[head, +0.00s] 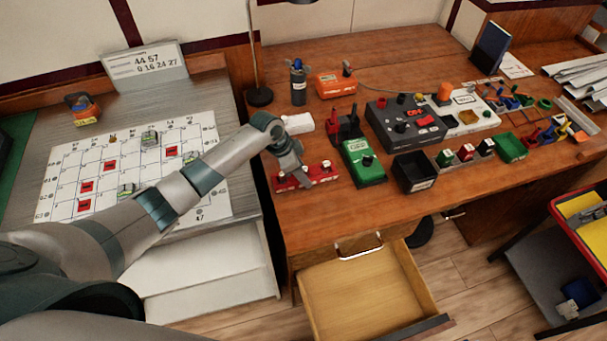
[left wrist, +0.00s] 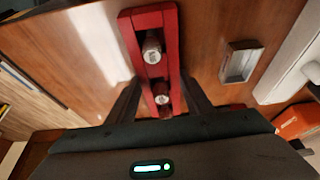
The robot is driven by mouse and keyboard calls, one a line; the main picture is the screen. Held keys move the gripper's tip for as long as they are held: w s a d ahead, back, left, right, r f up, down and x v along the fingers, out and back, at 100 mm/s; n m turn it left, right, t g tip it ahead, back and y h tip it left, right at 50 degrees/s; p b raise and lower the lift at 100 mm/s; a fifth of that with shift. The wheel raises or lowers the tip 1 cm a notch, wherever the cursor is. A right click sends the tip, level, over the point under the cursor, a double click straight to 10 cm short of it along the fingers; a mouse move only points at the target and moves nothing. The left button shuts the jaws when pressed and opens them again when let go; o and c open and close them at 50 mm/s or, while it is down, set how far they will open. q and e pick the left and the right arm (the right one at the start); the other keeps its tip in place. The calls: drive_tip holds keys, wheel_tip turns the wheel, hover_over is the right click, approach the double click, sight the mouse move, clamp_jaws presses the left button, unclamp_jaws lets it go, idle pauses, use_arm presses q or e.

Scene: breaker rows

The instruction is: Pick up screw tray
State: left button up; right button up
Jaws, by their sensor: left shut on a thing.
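A red rack (head: 322,173) with silver-topped round parts lies along the front left of the wooden desk. In the left wrist view the red rack (left wrist: 168,22) runs between the two fingers of my left gripper (left wrist: 160,98). In the head view my left gripper (head: 293,178) reaches down onto it from the left arm and is shut on it. I cannot tell whether the rack is lifted off the desk. A small silver tray (left wrist: 240,64) lies apart from the gripper in the left wrist view; I cannot tell whether it is the screw tray. My right gripper is not in view.
A green meter (head: 363,163), a black bin (head: 414,172) and a dark grey box (head: 405,122) stand to the right on the desk. An open wooden drawer (head: 360,290) juts out below the front edge. A white block (head: 298,123) lies behind my gripper.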

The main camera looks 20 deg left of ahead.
use_arm(q)
drive_tip(key=shift+r, duration=0.15)
drive_tip(key=shift+w+r+b, duration=0.1)
drive_tip(key=shift+r+b, duration=0.6)
drive_tip(key=shift+r, duration=0.9)
drive_tip(key=shift+d+r, duration=0.15)
drive_tip(key=shift+r, duration=0.2)
drive_tip(key=s+d+r+b, duration=0.3)
drive_tip(key=s+d+r, duration=0.2)
drive_tip(key=d, duration=0.5)
drive_tip(key=shift+s+r, duration=0.3)
drive_tip(key=shift+r, duration=0.65)
